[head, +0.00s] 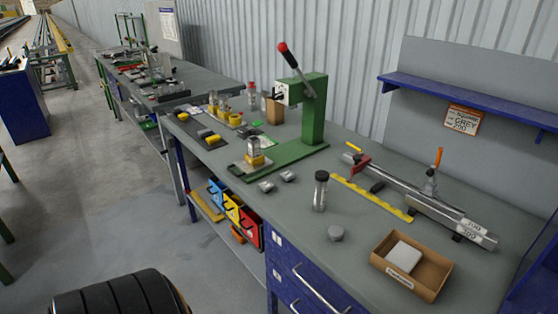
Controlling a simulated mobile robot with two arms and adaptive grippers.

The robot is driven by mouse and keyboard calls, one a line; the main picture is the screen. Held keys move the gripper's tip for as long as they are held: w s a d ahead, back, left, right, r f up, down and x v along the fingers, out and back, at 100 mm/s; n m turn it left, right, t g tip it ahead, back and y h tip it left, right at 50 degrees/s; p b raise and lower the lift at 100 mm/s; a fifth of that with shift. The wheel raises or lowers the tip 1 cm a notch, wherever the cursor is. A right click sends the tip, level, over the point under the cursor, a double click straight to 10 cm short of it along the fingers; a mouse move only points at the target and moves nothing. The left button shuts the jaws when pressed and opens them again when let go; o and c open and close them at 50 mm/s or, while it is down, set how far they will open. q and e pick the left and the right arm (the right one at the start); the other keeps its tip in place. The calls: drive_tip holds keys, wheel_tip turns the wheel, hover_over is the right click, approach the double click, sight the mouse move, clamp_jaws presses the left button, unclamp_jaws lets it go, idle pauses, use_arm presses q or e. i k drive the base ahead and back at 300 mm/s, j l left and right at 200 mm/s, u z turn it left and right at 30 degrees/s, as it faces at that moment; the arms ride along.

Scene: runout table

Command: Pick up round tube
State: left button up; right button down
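A long grey metal tube-like bar (410,195) lies along the right part of the grey bench top, with a white label at its near end. I cannot tell from this view whether it is round all along. A small upright cylinder (320,192) with a black cap and a shiny clear or metal body stands on the bench left of the bar. Neither of my grippers shows in the head view.
A yellow ruler strip (371,199) lies beside the bar. A cardboard box (411,265) holding a pale block stands at the near right. A green lever press (313,110) stands behind the cylinder. A blue shelf (460,100) overhangs the back right.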

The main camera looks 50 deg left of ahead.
sight(320, 188)
drive_tip(key=u, duration=1.25)
drive_tip(key=z, duration=0.3)
drive_tip(key=i+j+z, duration=0.1)
drive_tip(key=j+z, duration=1.2)
drive_tip(key=i+l, duration=0.05)
drive_tip(key=l, duration=0.05)
